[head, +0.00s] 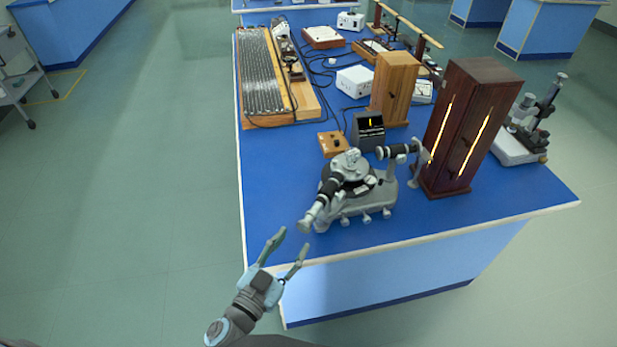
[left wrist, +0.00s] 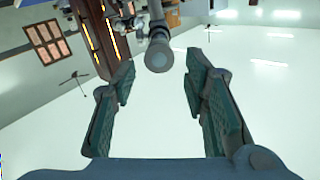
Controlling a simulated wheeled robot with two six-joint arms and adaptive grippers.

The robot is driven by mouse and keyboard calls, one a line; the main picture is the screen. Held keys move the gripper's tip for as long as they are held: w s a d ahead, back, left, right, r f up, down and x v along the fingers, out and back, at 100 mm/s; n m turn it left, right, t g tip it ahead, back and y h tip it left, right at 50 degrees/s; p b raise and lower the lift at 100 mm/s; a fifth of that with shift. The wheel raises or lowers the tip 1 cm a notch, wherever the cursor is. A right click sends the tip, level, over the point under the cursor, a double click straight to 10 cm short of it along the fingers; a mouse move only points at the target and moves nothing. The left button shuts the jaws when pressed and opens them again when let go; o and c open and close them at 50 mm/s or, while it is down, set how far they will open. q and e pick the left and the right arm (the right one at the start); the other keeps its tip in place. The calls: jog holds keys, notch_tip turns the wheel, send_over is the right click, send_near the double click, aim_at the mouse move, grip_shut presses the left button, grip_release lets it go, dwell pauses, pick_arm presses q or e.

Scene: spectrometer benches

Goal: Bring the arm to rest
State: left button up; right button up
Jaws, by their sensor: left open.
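My left gripper (head: 289,243) is open and empty at the near left corner of the blue bench (head: 420,217). Its two fingers are spread, with nothing between them. In the left wrist view the open left gripper (left wrist: 160,95) shows both fingers wide apart. A grey spectrometer (head: 368,205) stands on the bench just beyond the fingertips. Its eyepiece end points at my gripper, and it also shows in the left wrist view as a round tube end (left wrist: 159,57) beyond the fingers. They look apart. My right gripper is in neither view.
A dark wooden lamp housing (head: 462,130) with glowing slits stands right of the spectrometer. A lighter wooden box (head: 394,88), a small black display (head: 368,129) and a ribbed board (head: 262,75) stand farther back. A microscope-like instrument (head: 530,125) stands at right. Open floor (head: 120,200) lies left.

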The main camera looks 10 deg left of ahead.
pick_arm(q)
jog(key=s+a+f+n+g+y, duration=0.1)
jog(key=s+a+f+g+y, duration=0.15)
jog(key=f, duration=0.55)
jog(key=s+a+f+n+g+y, duration=0.1)
jog(key=s+a+f+g, duration=0.2)
jog(key=f, duration=0.6)
jog(key=s+a+f+n+g+y, duration=0.1)
jog(key=s+a+f+g, duration=0.1)
jog(key=s+f, duration=0.45)
jog(key=s+a+f+g, duration=0.3)
jog(key=s+f, duration=0.5)
jog(key=s, duration=0.4)
jog(key=s+a+f+n+g+y+b, duration=0.1)
jog(key=s+a+f+g, duration=0.2)
jog(key=s+f+g, duration=0.2)
jog(key=s+f, duration=0.3)
jog(key=s, duration=0.4)
jog(key=shift+s+f+n+g, duration=0.15)
jog(key=shift+s+n+g, duration=0.15)
jog(key=shift+g, duration=0.05)
jog(key=shift+w, duration=0.1)
jog(key=shift+c, duration=0.9)
